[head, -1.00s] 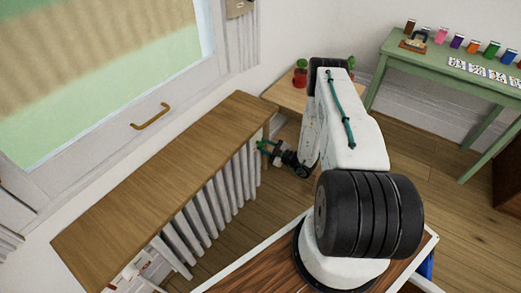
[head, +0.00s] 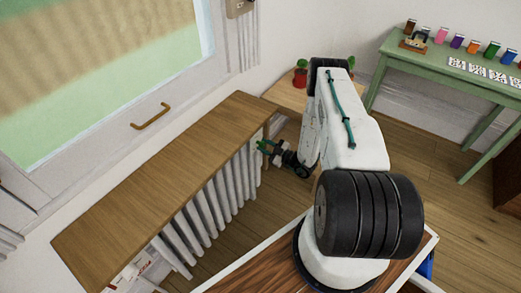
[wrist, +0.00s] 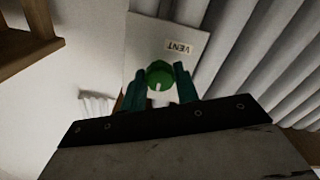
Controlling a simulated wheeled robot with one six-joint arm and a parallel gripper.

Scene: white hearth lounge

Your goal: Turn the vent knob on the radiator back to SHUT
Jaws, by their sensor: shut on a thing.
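The vent knob (wrist: 159,72) is round and green, with a pale mark on its lower edge in the wrist view. It sits on a white plate (wrist: 142,38) with a VENT label (wrist: 180,47) that appears upside down. My gripper (wrist: 161,82) has one teal finger on each side of the knob and is shut on it. In the head view my gripper (head: 264,147) is at the far end of the white radiator (head: 218,193), below the wooden top. The knob is too small to make out clearly there. I see no SHUT mark.
A wooden shelf top (head: 165,180) covers the radiator, close beside my gripper. A small wooden table (head: 285,94) with a red pot (head: 300,80) stands behind. A green table (head: 455,68) with small items is at the back right. Floor is open between.

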